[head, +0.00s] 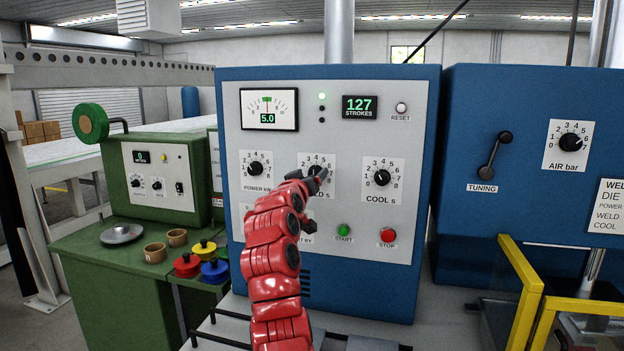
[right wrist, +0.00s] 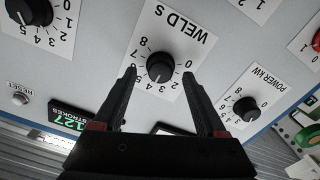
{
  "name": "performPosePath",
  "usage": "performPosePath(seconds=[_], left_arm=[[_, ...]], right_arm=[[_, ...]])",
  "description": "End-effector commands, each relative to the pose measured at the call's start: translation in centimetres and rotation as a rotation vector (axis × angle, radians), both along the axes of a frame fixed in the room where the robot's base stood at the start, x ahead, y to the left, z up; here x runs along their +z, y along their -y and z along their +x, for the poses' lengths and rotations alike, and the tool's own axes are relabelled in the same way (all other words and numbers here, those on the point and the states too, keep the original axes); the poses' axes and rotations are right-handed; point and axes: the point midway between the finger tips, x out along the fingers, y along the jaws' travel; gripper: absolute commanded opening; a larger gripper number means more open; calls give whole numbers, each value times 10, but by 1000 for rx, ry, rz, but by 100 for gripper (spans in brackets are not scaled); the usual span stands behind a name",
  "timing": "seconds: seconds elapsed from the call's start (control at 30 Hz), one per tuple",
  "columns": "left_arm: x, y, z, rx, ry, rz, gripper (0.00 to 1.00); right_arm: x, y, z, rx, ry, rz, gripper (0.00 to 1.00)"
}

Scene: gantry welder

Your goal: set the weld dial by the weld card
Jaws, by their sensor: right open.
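The weld dial (right wrist: 160,66) is a black knob on a white scale marked WELD S. In the head view the weld dial (head: 316,168) is partly hidden by my right gripper (head: 314,196), which is in front of the blue machine's grey panel. In the right wrist view my right gripper (right wrist: 159,76) is open, with one finger on each side of the knob's picture and nothing between them. I cannot tell whether a finger touches the knob. The weld card (head: 608,206) is at the right edge, cut off, its values out of view. My left gripper is not in view.
The power dial (head: 255,170) and cool dial (head: 382,178) flank the weld dial. Below are the green start button (head: 343,230) and red stop button (head: 388,235). A yellow guard (head: 528,290) stands at the lower right. A green bench (head: 110,262) is at the left.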

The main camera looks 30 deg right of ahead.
Motion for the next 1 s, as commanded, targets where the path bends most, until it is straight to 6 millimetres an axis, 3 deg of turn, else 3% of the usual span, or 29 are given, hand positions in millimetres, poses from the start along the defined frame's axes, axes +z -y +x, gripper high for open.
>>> performPosePath(seconds=[0.7, 1.0], left_arm=[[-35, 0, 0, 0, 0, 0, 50], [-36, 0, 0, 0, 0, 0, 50]], right_arm=[[-1, -110, -92, 6, 4, -1, 74], [-1, -121, -102, 2, -1, 2, 74]])
